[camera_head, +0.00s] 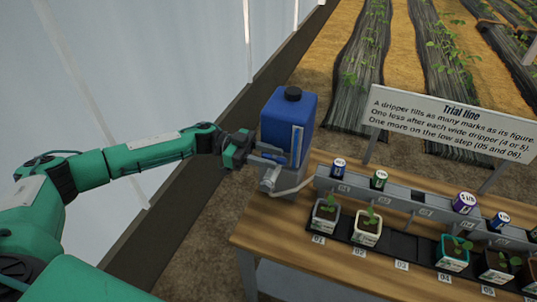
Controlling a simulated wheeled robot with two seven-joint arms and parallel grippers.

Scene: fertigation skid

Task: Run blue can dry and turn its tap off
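The blue can (289,112) with a black cap stands upright at the left end of the wooden table. A pale upright strip (297,146) runs down its front; I cannot read a liquid level there. A grey tap (269,180) sits low at the can's front, and a pale hose runs from it to the grey rail. I cannot tell how the tap is turned. My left gripper (271,155) is at the can's front left, just above the tap. Its grey fingers are small here; I cannot tell their gap or any contact. My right gripper is out of view.
The grey rail (400,199) carries several coloured drippers, with an empty-looking place at 03. Several potted seedlings stand on a black mat (403,244); place 03 has no pot. A Trial line sign (450,118) stands behind. The table's front strip (300,255) is clear.

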